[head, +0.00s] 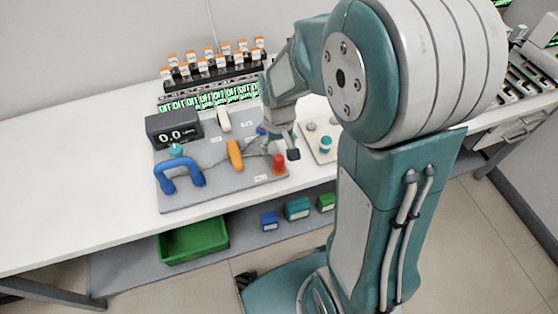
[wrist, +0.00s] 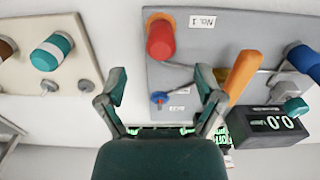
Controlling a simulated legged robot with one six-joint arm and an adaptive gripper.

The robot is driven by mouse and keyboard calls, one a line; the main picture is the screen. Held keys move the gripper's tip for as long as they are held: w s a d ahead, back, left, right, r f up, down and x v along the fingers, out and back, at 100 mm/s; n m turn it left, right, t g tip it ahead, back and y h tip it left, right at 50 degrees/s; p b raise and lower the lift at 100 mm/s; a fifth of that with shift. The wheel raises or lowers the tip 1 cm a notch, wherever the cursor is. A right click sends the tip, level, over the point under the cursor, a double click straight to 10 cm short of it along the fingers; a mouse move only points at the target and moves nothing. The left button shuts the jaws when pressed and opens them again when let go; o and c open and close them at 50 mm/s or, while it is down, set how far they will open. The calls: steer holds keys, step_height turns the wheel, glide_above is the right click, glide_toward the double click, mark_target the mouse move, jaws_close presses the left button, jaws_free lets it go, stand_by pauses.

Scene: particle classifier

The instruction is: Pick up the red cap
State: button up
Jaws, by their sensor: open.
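The red cap (head: 278,165) stands on the grey panel (head: 205,199) near its front right corner. In the wrist view the red cap (wrist: 161,40) is at the top, beyond the fingertips and roughly in line with the gap between them. My gripper (head: 280,149) is open and empty, just behind the cap in the head view. In the wrist view its two fingers (wrist: 161,88) are spread apart, with nothing between them at the tips. I cannot tell the exact height of the fingers above the panel.
An orange handle (head: 235,154), a blue handle (head: 178,176) and a black display (head: 174,130) reading 0.0 share the panel. A smaller plate with a teal-and-white cap (head: 326,144) stands to the right. A row of switches (head: 212,65) is behind. The left tabletop (head: 75,185) is clear.

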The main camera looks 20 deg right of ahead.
mark_target(279, 159)
steer(key=f, duration=0.7)
steer(key=shift+s, duration=0.25)
jaws_close()
steer(key=shift+r, duration=0.6)
step_height(279, 159, up, 2)
steer(key=shift+s+r, duration=0.1)
steer(key=shift+r, duration=0.1)
steer(key=s+r, duration=0.9)
steer(key=s, duration=0.4)
steer(key=shift+s+d+r, duration=0.2)
steer(key=shift+s+d, duration=0.15)
steer(key=shift+s, duration=0.05)
